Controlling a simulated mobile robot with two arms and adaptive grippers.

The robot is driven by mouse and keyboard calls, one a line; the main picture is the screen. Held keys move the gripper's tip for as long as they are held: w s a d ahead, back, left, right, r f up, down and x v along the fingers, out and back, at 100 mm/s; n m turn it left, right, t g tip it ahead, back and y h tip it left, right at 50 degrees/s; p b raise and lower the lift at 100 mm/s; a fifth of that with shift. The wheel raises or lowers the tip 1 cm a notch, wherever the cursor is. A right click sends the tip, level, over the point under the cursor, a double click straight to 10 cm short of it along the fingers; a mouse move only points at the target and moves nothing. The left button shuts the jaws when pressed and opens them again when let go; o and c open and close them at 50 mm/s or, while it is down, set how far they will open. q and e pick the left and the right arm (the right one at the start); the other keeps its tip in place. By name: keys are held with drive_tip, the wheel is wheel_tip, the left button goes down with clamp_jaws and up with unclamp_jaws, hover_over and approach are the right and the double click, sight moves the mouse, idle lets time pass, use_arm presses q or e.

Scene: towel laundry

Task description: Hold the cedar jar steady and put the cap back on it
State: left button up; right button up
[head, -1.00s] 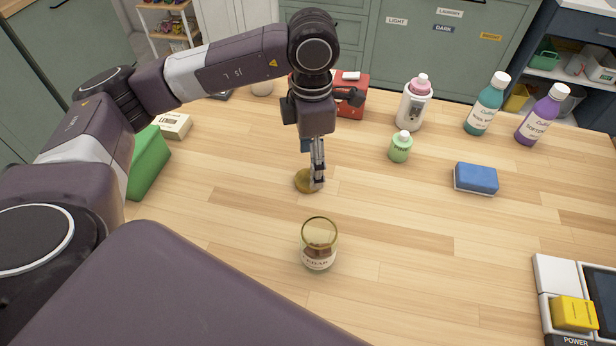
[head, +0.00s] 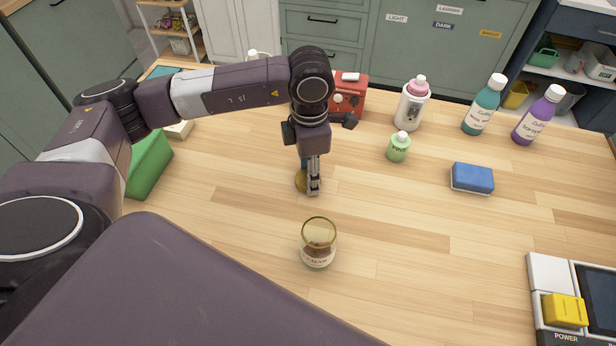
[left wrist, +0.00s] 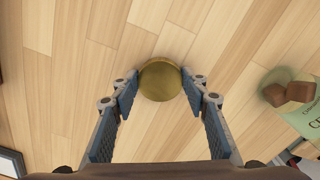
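The cap (head: 299,182), a round brass-coloured disc, lies on the wooden table behind the jar. The cedar jar (head: 318,245) is a glass jar with an open top, standing upright with brown pieces inside. My left gripper (head: 313,192) points down at the cap and partly hides it. In the left wrist view its fingers (left wrist: 158,92) are open, with the cap (left wrist: 160,80) between the fingertips and small gaps at its sides. The jar (left wrist: 300,98) shows at that view's right edge, partly cut off. My right gripper is not in view.
A green bottle (head: 399,147), a white bottle with pink cap (head: 411,108) and a blue sponge (head: 472,178) stand to the right. A red box (head: 348,95) is behind my gripper. A scale (head: 550,275) is at front right. The table around the jar is clear.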

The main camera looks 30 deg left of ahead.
use_arm(q)
drive_tip(key=shift+c, duration=1)
drive_tip(key=shift+r, duration=0.1)
drive_tip(key=shift+r, duration=0.5)
wheel_tip(320, 180, up, 19)
drive_tip(key=b, duration=0.2)
drive_tip(key=shift+f, duration=0.15)
